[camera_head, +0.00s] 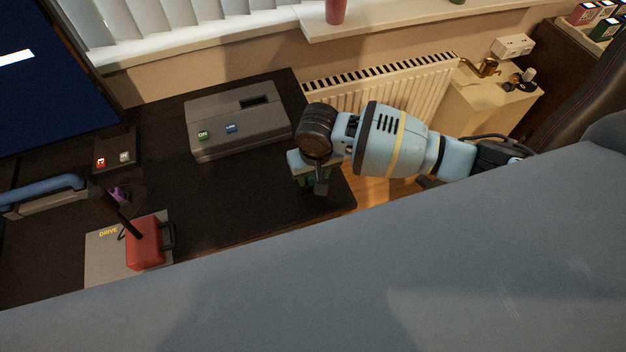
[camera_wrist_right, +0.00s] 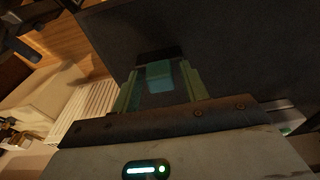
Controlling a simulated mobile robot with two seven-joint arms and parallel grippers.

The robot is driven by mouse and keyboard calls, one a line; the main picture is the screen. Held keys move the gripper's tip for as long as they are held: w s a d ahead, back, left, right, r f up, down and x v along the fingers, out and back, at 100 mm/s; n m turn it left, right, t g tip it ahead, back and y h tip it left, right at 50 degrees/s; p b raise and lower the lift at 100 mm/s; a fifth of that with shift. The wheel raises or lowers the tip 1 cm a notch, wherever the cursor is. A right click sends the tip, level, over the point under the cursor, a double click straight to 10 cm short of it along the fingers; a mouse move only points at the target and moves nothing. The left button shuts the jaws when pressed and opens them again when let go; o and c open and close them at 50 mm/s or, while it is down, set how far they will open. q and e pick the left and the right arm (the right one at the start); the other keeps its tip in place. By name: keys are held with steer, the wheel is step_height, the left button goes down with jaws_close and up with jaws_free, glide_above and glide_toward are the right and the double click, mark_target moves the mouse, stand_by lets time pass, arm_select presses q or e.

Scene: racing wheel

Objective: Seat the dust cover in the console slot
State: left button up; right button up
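The grey console (camera_head: 237,124) sits on the dark desk, with a green and a blue button on its front and a dark slot (camera_head: 256,101) in its top. The slot looks empty. My right gripper (camera_head: 316,187) is just right of the console, over the desk's right edge. In the right wrist view, its greenish fingers (camera_wrist_right: 161,88) stand on both sides of a dark, flat piece with a teal patch, which looks like the dust cover (camera_wrist_right: 159,75). The piece appears gripped; its lower part is hidden by the gripper body.
A radiator (camera_head: 390,88) is beyond the desk. A large grey-blue surface (camera_head: 330,280) fills the foreground. The desk before the console is clear.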

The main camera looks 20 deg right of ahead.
steer(key=c, duration=0.8)
arm_select(q)
steer(key=shift+a, duration=0.1)
arm_select(e)
steer(key=shift+r, duration=0.1)
